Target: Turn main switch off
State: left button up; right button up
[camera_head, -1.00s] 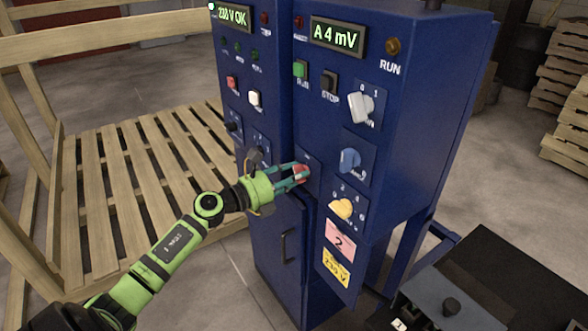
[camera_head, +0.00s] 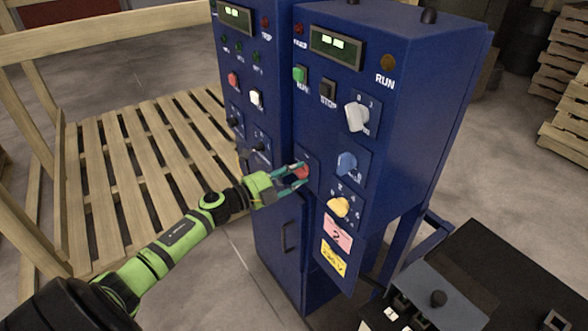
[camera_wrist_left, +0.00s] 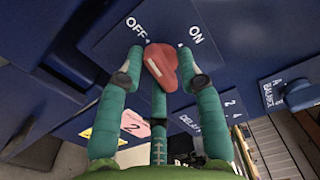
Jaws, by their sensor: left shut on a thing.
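The main switch is a red knob (camera_head: 302,172) on the blue cabinet (camera_head: 428,130), low on the front and left of the blue knob. In the left wrist view the red knob (camera_wrist_left: 160,67) sits between the OFF and ON labels, its white line slanting up toward the OFF side. My left gripper (camera_head: 298,174) is shut around the red knob, with its teal fingers on both sides of it in the left wrist view (camera_wrist_left: 161,62). The fingers partly hide the knob in the head view. My right gripper is not in view.
The right display (camera_head: 335,43) shows only dashes, and the RUN lamp (camera_head: 388,62) looks dark. A white knob (camera_head: 356,117), a blue knob (camera_head: 347,163) and a yellow knob (camera_head: 338,207) are nearby. A wooden pallet (camera_head: 130,175) lies left; a dark unit (camera_head: 490,270) stands lower right.

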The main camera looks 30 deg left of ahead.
pick_arm(q)
jog(key=shift+f+n+p, duration=0.25)
jog(key=shift+n+p, duration=0.1)
jog(key=shift+n, duration=0.55)
jog(key=shift+s+d+f, duration=0.1)
jog(key=shift+s+f, duration=0.05)
jog(key=shift+f, duration=0.05)
jog(key=o, duration=0.9)
jog(key=shift+r, duration=0.1)
jog(key=v, duration=1.2)
